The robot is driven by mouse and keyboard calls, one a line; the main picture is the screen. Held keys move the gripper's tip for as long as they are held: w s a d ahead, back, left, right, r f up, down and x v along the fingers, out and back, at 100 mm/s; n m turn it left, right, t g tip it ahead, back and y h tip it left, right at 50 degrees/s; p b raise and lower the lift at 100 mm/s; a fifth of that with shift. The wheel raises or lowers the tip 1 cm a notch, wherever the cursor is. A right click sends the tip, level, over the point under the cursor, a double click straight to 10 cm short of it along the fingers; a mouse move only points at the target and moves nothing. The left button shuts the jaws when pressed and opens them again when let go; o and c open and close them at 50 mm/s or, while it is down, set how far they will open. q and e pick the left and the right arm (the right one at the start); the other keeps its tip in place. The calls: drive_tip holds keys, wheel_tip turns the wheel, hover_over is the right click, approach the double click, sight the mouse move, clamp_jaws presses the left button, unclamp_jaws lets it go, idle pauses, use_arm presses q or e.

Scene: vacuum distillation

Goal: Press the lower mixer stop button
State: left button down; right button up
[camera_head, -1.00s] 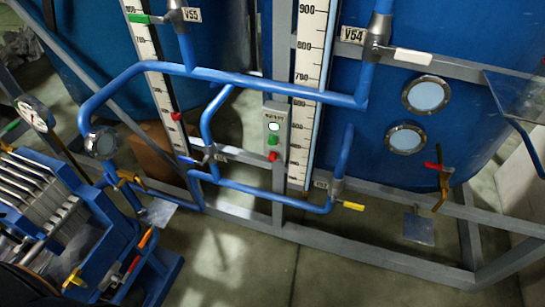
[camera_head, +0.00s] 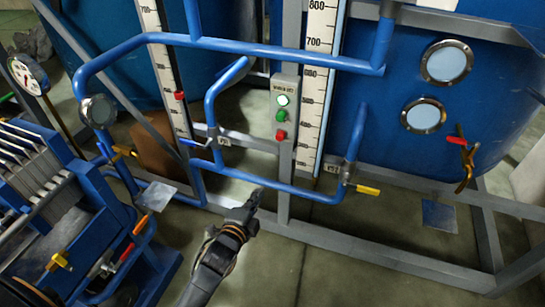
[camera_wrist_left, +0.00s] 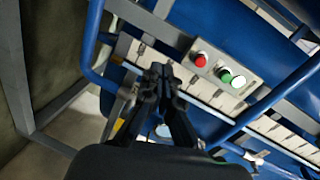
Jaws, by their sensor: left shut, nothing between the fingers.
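The mixer button box (camera_head: 284,115) is a small grey panel on an upright grey post. It carries a white lamp (camera_head: 283,100), a green button (camera_head: 281,116) and, lowest, a red button (camera_head: 281,135). My left gripper (camera_head: 256,193) is shut and empty, below and left of the box, apart from it. In the left wrist view, the shut fingertips (camera_wrist_left: 161,68) point toward the panel, with the red button (camera_wrist_left: 200,59) to their upper right and the green button (camera_wrist_left: 225,75) farther right. My right gripper is in neither current view.
Blue pipes (camera_head: 270,187) run in front of the post below the box, near my gripper. A yellow-handled valve (camera_head: 367,190) is to the right. White scales (camera_head: 313,85) stand beside the box. A blue filter press (camera_head: 60,215) stands at left.

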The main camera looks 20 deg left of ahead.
sight(276, 138)
use_arm(q)
wheel_tip(276, 138, up, 7)
drive_tip(key=m+t, duration=0.2)
drive_tip(key=shift+w+a+r+b, duration=0.15)
drive_tip(key=shift+a+r+b, duration=0.05)
drive_tip(key=shift+b, duration=0.2)
use_arm(e)
drive_tip(key=shift+w+a, duration=0.1)
drive_tip(key=shift+w, duration=0.25)
use_arm(q)
drive_tip(key=shift+w, duration=0.1)
drive_tip(key=w, duration=0.4)
drive_tip(key=w+b, duration=0.1)
drive_tip(key=w, duration=0.7)
drive_tip(key=shift+w+d+b, duration=0.25)
drive_tip(key=shift+w+b, duration=0.05)
drive_tip(key=shift+w, duration=0.65)
use_arm(e)
drive_tip(key=shift+w+a+r, duration=0.15)
drive_tip(key=shift+w+r, duration=0.8)
drive_tip(key=shift+r, duration=0.15)
drive_tip(key=shift+w+a+r, duration=0.1)
drive_tip(key=shift+w+r, duration=0.85)
drive_tip(key=shift+r, duration=0.1)
